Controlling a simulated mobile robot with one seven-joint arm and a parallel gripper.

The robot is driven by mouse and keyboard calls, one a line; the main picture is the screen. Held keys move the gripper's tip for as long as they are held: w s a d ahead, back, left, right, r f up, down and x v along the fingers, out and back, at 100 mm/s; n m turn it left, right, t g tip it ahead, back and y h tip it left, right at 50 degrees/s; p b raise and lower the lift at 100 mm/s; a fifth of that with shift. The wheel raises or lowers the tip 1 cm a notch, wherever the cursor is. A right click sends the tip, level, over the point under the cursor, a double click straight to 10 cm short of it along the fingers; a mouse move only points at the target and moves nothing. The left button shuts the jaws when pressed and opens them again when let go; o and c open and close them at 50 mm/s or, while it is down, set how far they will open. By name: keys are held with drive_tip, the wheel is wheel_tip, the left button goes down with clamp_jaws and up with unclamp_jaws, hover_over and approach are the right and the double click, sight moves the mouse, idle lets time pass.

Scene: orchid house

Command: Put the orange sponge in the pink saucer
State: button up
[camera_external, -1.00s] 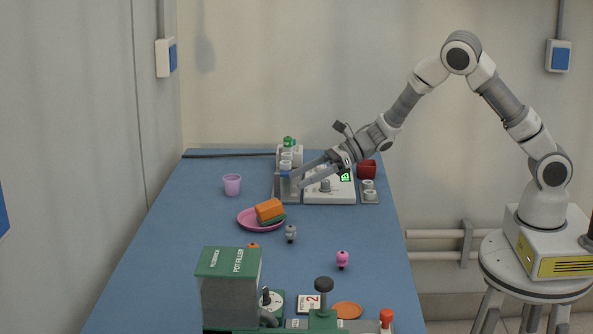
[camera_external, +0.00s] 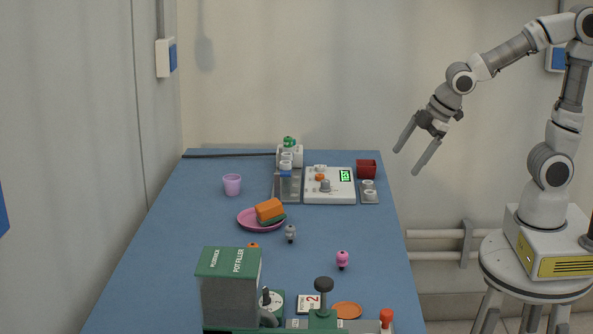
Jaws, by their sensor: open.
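The orange sponge (camera_external: 269,209) rests in the pink saucer (camera_external: 247,221), on the left-middle of the blue table. It lies tilted on top of a dark green piece (camera_external: 272,220) that is also in the saucer; whether the sponge touches the saucer itself I cannot tell. My gripper (camera_external: 408,158) is open and empty, raised in the air beyond the table's right edge, well away from the saucer.
A purple cup (camera_external: 232,184) stands behind the saucer. A white device (camera_external: 330,186) with a green display and a red pot (camera_external: 366,169) are at the back right. Small grey (camera_external: 290,233) and pink (camera_external: 342,260) figures stand nearer. A green pot filler (camera_external: 230,287) fills the front.

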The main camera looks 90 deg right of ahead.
drive_tip(key=s+a+r+m, duration=0.2)
drive_tip(key=s+m, duration=0.1)
drive_tip(key=s, duration=0.3)
drive_tip(key=s+a+r+m+y, duration=0.1)
drive_tip(key=s+a+r+m, duration=0.2)
drive_tip(key=s, duration=0.4)
drive_tip(key=shift+a+r+y, duration=0.3)
drive_tip(key=shift+a+r, duration=0.05)
drive_tip(key=shift+r, duration=0.1)
wheel_tip(320, 180, up, 8)
drive_tip(key=p, duration=0.8)
drive_tip(key=shift+w+m, duration=0.1)
drive_tip(key=shift+m, duration=0.2)
